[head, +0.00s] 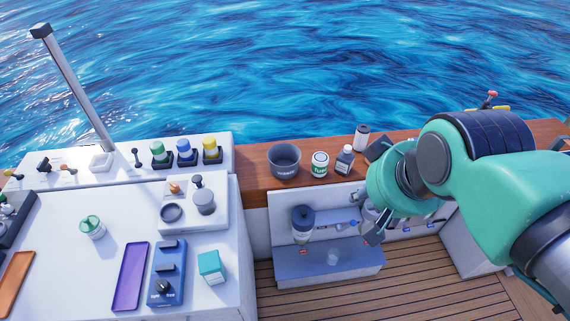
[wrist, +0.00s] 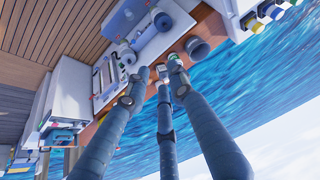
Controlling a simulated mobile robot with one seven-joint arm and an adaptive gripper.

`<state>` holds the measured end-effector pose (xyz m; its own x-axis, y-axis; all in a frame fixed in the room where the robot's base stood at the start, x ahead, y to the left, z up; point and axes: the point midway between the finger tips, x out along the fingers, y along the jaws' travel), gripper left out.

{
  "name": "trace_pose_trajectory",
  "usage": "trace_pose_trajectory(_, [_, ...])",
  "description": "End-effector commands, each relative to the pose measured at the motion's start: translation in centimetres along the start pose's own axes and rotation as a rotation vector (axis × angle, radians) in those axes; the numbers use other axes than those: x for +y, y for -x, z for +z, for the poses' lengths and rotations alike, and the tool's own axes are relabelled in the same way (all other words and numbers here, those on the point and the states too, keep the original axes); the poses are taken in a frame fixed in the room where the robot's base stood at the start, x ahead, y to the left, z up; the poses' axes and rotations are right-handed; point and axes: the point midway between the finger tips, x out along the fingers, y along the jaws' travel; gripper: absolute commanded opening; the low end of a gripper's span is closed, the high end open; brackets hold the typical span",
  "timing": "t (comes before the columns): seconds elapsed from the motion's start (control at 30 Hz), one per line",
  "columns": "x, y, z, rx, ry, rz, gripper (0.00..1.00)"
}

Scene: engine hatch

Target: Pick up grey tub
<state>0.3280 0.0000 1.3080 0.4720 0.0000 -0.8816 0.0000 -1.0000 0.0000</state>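The grey tub (head: 285,166) is a dark grey, round, open-topped container with small lettering on its side. It stands upright on the wooden ledge, left of a white and green tin. It also shows in the wrist view (wrist: 197,48), at the upper right beyond the fingertips. My gripper (wrist: 158,72) has its fingers spread apart with nothing between them. In the head view, my gripper (head: 373,232) is to the right of the tub and apart from it, mostly hidden behind my wrist.
Beside the tub stand the tin (head: 320,164), a grey bottle with a white label (head: 344,160) and a dark-topped jar (head: 362,138). A white console (head: 120,200) with knobs and trays is on the left. A lower shelf (head: 325,266) lies below the ledge. Water lies behind.

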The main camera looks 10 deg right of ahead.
Motion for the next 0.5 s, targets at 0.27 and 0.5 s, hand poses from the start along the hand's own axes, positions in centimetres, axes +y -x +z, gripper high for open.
trace_pose_trajectory(0.27, [0.0,0.0,0.0,0.0,0.0,0.0,0.32])
trace_pose_trajectory(0.5, [-0.01,-0.24,-0.97,-0.005,0.0,0.0,0.32])
